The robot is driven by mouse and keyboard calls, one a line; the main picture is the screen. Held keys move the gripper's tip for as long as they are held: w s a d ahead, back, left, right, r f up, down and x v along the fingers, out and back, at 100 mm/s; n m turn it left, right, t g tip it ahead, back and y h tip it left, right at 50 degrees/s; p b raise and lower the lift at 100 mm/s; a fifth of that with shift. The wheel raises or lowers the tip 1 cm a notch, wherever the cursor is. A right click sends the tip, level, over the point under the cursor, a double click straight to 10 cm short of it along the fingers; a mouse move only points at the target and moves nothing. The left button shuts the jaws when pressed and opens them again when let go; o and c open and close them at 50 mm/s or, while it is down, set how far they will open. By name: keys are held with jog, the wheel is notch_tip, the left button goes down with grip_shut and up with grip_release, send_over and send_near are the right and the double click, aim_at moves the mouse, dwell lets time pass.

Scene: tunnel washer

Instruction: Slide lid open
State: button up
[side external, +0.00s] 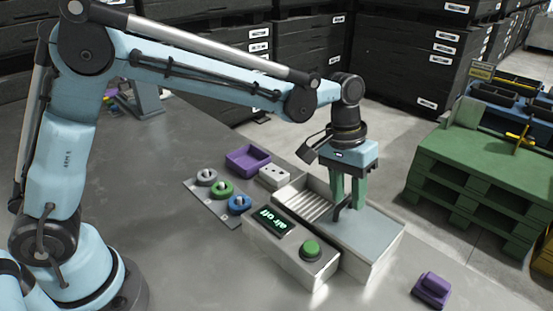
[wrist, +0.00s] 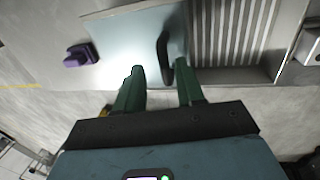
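The lid (side external: 375,231) is a flat pale grey panel over the right part of a box-shaped washer unit (side external: 362,262). It also shows in the wrist view (wrist: 125,38), with a dark upright handle (wrist: 164,58) near its inner edge. The left part of the unit is uncovered and shows a ribbed floor (side external: 304,203). My gripper (side external: 347,204) points down over the lid at the handle. In the wrist view its green fingers (wrist: 160,68) are apart, with the handle between their tips and gaps beside it. The handle's exact depth between the fingers is hard to tell.
A control box (side external: 290,250) reading "air off" with a green button stands in front. Grey, green and blue round pieces (side external: 222,189), a purple tray (side external: 248,160) and a white block (side external: 273,177) lie left. A purple block (side external: 432,289) lies right, with bare table around it.

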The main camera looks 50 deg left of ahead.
jog(key=shift+a, duration=0.1)
notch_tip(320, 180, up, 12)
jog(key=a, duration=0.2)
jog(key=shift+a, duration=0.15)
dwell(0.4)
jog(key=s+a+f+t+y, duration=0.1)
jog(key=s+a+f+t, duration=0.2)
jog(key=s+a, duration=0.4)
jog(key=s+a+f+t+y, duration=0.1)
jog(key=s+a+f+t, duration=0.3)
jog(key=s+a, duration=0.3)
jog(key=shift+s+a+f, duration=0.15)
jog(key=shift+a+f, duration=0.3)
jog(key=shift+a, duration=0.6)
